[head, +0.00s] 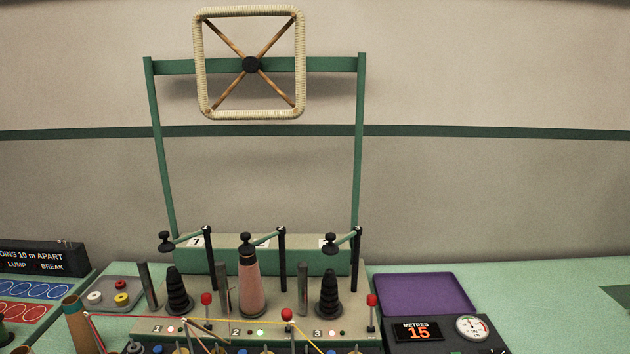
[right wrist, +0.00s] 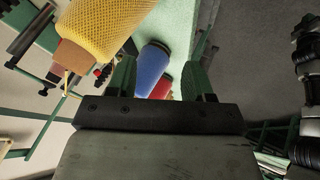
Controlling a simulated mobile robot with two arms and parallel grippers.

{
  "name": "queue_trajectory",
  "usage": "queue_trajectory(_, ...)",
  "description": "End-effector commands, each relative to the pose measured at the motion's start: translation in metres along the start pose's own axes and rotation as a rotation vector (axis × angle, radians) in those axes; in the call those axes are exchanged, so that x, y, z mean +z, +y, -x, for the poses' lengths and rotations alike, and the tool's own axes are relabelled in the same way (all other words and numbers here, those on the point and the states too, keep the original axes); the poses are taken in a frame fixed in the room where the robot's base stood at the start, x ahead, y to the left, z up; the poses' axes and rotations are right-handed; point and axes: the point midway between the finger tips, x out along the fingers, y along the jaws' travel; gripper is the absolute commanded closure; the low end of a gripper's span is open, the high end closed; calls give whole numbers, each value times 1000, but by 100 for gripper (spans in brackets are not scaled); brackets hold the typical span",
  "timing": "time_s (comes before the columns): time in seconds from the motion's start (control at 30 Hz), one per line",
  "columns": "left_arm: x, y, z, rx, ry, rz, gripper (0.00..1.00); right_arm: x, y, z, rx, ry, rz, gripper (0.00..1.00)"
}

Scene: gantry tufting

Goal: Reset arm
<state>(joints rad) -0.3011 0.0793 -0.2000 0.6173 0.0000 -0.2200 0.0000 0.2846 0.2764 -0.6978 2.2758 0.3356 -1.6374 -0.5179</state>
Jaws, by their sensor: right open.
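My right gripper (right wrist: 160,78) shows in the right wrist view, with its two green fingers spread wide apart. It is open, and nothing is held between the fingers. Beyond the fingers are a blue cone (right wrist: 151,68) and a red cone (right wrist: 162,88), seen through the gap. A large yellow yarn cone (right wrist: 105,25) with an orange-brown end is close by at the upper left. Neither of my grippers shows in the head view, and my left gripper is in no view.
In the head view, a square wrapped frame (head: 199,65) hangs on a green gantry (head: 154,150). Below stand a pink cone (head: 250,285) and black cone holders (head: 178,292). A purple tray (head: 425,292) and a metre display (head: 417,331) are at right.

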Motion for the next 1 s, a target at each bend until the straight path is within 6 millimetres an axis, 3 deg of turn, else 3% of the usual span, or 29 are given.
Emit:
queue_trajectory(0.1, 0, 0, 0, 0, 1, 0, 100, 41, -27, -1, -7, -34, -331, 48)
queue_trajectory(0.3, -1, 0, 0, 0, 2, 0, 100, 108, -65, 6, 26, -159, -739, 48)
queue_trajectory(0.77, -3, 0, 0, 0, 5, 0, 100, 208, -140, 45, 139, -447, -1207, 48)
queue_trajectory(1.0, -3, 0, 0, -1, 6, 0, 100, 231, -149, -18, 116, -456, -1196, 48)
